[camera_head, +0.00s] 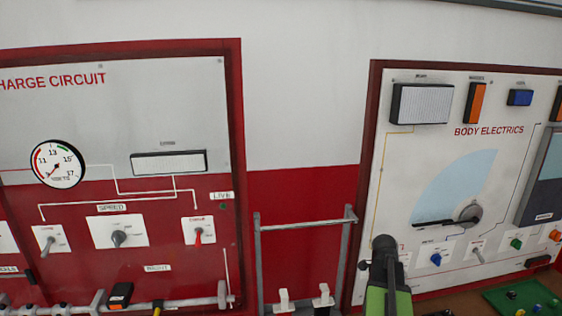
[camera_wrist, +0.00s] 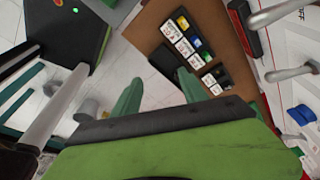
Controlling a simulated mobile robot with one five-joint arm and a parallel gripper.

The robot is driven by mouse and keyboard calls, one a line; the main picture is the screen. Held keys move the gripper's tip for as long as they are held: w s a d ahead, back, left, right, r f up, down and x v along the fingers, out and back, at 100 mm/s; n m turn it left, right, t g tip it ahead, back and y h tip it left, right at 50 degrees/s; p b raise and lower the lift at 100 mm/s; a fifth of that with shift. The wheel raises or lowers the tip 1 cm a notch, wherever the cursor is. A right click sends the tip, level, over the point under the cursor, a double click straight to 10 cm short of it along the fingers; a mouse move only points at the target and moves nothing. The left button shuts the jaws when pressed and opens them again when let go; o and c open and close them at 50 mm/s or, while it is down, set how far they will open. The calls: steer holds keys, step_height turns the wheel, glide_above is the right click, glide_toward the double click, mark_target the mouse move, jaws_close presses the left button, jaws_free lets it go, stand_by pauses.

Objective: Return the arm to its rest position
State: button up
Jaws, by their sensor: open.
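My arm shows in the head view as a green and dark link (camera_head: 388,285) rising from the bottom edge, in front of the lower left corner of the body electrics panel (camera_head: 430,180). In the wrist view my gripper (camera_wrist: 160,88) has its two green fingers apart, with nothing between them. Beyond the fingertips is a brown board (camera_wrist: 150,45) with several dark switches and white labels. The fingertips look near the board in the picture, but I cannot tell the gap. The gripper's fingers are not clear in the head view.
The red charge circuit panel (camera_head: 80,220) is at left, with a gauge (camera_head: 58,164) and knobs. A grey rail frame (camera_head: 305,224) stands between the panels. A green tray (camera_head: 515,297) with small parts is at lower right. Pale levers (camera_wrist: 290,73) stick out at right in the wrist view.

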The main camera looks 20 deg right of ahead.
steer(key=w+a+n+t, duration=0.1)
steer(key=w+a+n, duration=0.4)
steer(key=a, duration=0.7)
steer(key=w+a+n+t, duration=0.1)
steer(key=w+a+n, duration=0.3)
steer(key=w+a, duration=0.65)
steer(key=s+a+n+y, duration=0.2)
steer(key=s+a+n, duration=0.1)
steer(key=a+n, duration=1.5)
steer(key=a, duration=0.3)
steer(key=shift+f, duration=0.35)
